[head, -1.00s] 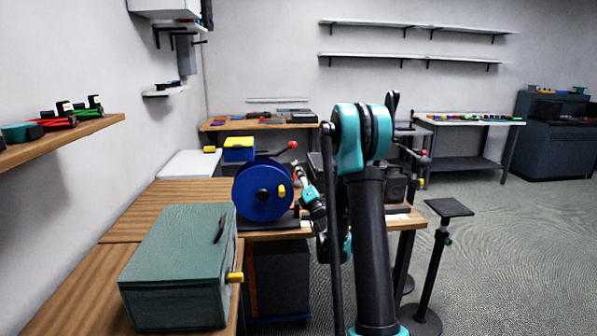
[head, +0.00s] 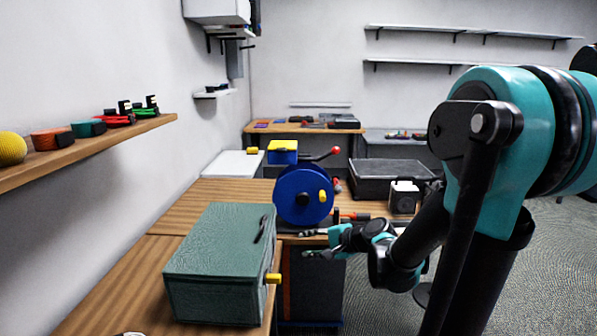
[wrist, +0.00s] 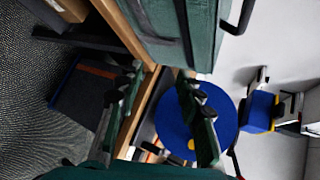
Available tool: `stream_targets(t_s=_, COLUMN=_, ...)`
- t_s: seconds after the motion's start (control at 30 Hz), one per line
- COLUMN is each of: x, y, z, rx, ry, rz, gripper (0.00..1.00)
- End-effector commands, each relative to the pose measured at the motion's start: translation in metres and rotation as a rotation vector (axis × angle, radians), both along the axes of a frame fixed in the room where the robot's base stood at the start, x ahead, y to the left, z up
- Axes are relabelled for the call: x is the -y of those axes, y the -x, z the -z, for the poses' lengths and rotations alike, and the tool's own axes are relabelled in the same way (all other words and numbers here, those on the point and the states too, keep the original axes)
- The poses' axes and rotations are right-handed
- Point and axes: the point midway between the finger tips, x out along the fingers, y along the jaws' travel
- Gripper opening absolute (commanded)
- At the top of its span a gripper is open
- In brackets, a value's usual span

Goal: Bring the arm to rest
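My gripper (head: 318,253) is in front of the wooden bench, low beside the green box's yellow handle, and points left in the head view. In the wrist view my gripper (wrist: 158,88) shows its two fingers spread wide apart. The arm hides part of the right side of the room.
The green box (head: 215,262) stands on the wooden bench (head: 190,208) left of my gripper. A blue reel (head: 303,196) stands behind it. A dark cabinet (head: 313,288) is under the bench. A wooden wall shelf (head: 85,157) holds several coloured items. Open floor shows at right.

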Motion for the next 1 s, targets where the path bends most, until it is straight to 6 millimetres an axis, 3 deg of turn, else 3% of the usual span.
stream_targets(t_s=0.03, x=0.008, y=0.020, z=0.015, rx=0.021, ry=0.128, rz=-0.050, gripper=0.37)
stream_targets(t_s=0.2, x=0.056, y=0.083, z=0.067, rx=0.072, ry=0.589, rz=-0.257, gripper=0.37)
stream_targets(t_s=0.43, x=0.128, y=0.146, z=0.106, rx=0.061, ry=1.050, rz=-0.514, gripper=0.37)
stream_targets(t_s=0.6, x=0.154, y=0.165, z=0.113, rx=0.042, ry=1.188, rz=-0.602, gripper=0.37)
stream_targets(t_s=1.0, x=0.157, y=0.166, z=0.113, rx=0.039, ry=1.205, rz=-0.613, gripper=0.37)
